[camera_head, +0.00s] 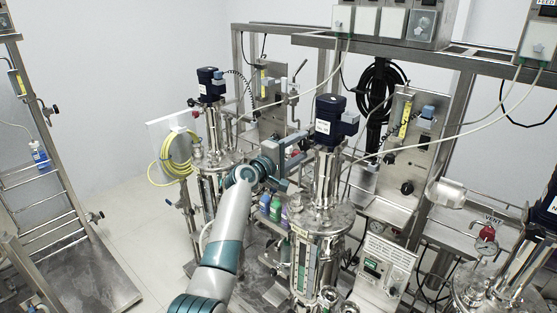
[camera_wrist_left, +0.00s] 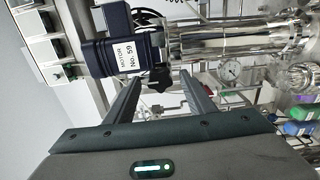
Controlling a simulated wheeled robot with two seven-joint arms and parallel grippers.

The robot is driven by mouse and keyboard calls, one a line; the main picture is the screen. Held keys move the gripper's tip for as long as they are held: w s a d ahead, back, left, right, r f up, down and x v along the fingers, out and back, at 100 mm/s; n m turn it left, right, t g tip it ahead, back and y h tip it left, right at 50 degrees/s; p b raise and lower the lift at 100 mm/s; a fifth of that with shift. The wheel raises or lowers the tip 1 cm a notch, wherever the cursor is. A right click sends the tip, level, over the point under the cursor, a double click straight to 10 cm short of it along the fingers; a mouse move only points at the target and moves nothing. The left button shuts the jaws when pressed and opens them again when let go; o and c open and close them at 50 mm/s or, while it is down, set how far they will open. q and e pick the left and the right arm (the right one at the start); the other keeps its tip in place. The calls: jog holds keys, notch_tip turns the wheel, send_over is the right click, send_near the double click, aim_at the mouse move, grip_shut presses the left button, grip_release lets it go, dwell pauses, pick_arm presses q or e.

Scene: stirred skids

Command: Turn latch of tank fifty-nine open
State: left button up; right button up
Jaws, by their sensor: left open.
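Tank fifty-nine's dark blue motor (camera_wrist_left: 125,58) carries a white "MOTOR No. 59" label in the left wrist view, where the picture is turned on its side. A steel column (camera_wrist_left: 215,42) extends from it. In the head view, the motor (camera_head: 333,120) tops the steel tank (camera_head: 322,218) at centre. My left gripper (camera_head: 296,152) is open just left of the motor and column. In the left wrist view, a black star-shaped knob (camera_wrist_left: 158,78) shows beyond and between the open fingers (camera_wrist_left: 160,84), with nothing held. I cannot make out a latch for certain. My right gripper is not seen.
Another motor-topped tank (camera_head: 211,85) stands behind left, beside a coiled yellow hose (camera_head: 178,153). Green and purple bottles (camera_head: 275,207) sit below my gripper. A control box (camera_head: 383,270) and a third tank (camera_head: 500,285) are right. The floor (camera_head: 135,215) at left is clear.

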pick_arm(q)
jog(key=b+v, duration=0.5)
jog(key=v, duration=1.2)
jog(key=shift+a, duration=0.1)
